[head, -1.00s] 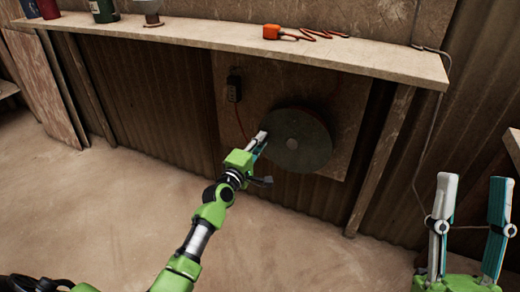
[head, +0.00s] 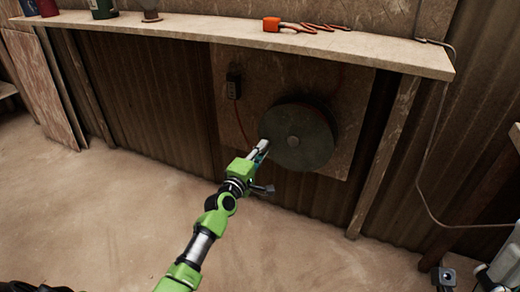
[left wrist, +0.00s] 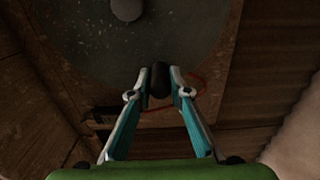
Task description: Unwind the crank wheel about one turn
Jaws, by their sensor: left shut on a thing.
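The crank wheel (head: 300,138) is a dark grey-green disc with a round hub, mounted upright on a board under the shelf. My left gripper (head: 264,147) is at the wheel's left rim, a little below hub height. In the left wrist view the wheel's face (left wrist: 185,40) fills the top, with the grey hub at the top edge. There my left gripper (left wrist: 160,82) has its fingertips closed on both sides of a dark crank knob (left wrist: 160,78). The knob is hidden by the gripper in the head view.
A dark switch box (head: 233,87) hangs left of the wheel. A post (head: 385,155) stands to the right. The floor (head: 100,210) in front is clear.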

